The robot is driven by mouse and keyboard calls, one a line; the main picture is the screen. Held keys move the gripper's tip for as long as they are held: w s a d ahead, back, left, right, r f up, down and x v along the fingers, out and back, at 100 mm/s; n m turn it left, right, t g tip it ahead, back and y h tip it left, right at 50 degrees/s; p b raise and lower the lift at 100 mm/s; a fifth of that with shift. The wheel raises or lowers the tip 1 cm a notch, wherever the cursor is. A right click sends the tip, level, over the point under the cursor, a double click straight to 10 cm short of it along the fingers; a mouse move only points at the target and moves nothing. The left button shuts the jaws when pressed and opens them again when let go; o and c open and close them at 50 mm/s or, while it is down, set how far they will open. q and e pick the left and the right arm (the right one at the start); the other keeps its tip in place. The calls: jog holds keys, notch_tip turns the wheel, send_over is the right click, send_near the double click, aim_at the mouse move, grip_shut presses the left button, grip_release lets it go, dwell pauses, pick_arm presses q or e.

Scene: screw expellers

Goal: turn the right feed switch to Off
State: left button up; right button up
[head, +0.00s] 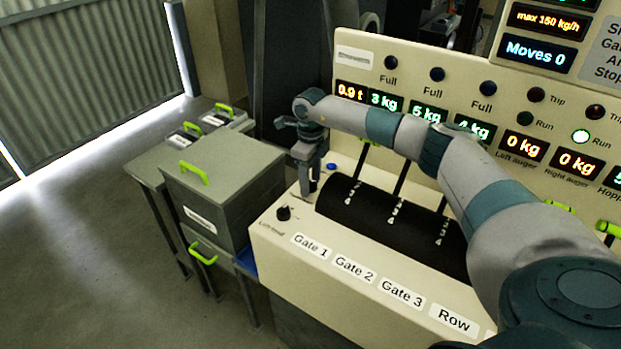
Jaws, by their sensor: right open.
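The right feed switch is not visible in the head view. A black knob (283,213) stands at the left end of the cream console (275,248), beside a small label that seems to read "Left feed". My right gripper (308,188) points down over the console's left end, a little above and to the right of that knob. It is open, with nothing seen between its fingers, and looks apart from the knob. My right arm reaches across from the right and hides part of the console and panel. My left gripper is not in view.
Gate levers (401,178) rise from a dark slotted cover (350,200), close to my right gripper. A blue button (331,166) sits behind it. The upright display panel (400,62) closes off the back. Grey bins (222,180) stand left; the floor farther left is clear.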

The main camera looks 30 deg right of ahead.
jog(key=c, duration=1.1)
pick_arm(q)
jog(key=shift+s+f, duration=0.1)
pick_arm(e)
jog(key=shift+o, duration=0.2)
